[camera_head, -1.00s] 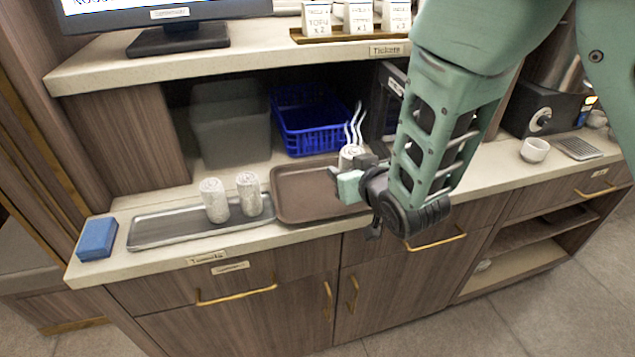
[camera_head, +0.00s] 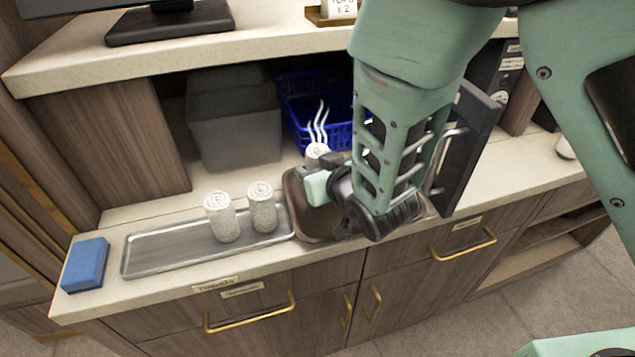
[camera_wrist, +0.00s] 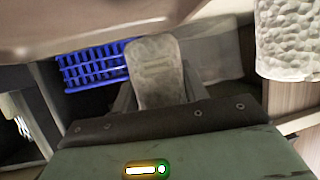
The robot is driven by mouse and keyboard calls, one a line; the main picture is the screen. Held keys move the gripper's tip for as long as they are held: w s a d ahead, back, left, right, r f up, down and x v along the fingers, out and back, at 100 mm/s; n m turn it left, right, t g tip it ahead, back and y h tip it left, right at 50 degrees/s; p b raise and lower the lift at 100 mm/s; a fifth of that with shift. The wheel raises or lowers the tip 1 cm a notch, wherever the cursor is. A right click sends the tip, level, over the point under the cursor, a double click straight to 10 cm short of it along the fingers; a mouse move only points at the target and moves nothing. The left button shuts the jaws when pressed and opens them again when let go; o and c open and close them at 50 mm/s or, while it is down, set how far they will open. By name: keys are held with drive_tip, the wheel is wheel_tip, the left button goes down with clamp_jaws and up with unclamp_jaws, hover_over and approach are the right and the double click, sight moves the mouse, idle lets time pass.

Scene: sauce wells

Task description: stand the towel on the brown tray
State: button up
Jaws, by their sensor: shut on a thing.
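My gripper (camera_head: 322,178) is shut on a white rolled towel (camera_head: 317,151), seen in the head view with white steam wisps above it. The towel looks upright; its lower part is hidden behind the gripper. The brown tray (camera_head: 303,226) lies on the counter below my gripper, mostly covered by my arm. I cannot tell whether the towel touches the tray. Two other rolled towels (camera_head: 221,217) (camera_head: 262,208) stand upright on the long metal tray (camera_head: 160,260) to the left. In the wrist view, a bumpy white towel (camera_wrist: 289,40) shows at the upper right.
A blue basket (camera_head: 313,108) and a grey bin (camera_head: 235,125) stand behind, under the raised shelf (camera_head: 240,45). A dark upright panel (camera_head: 468,145) stands right of my forearm.

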drive_tip(key=shift+f, duration=2.1)
drive_tip(key=shift+f, duration=0.15)
drive_tip(key=o, duration=1)
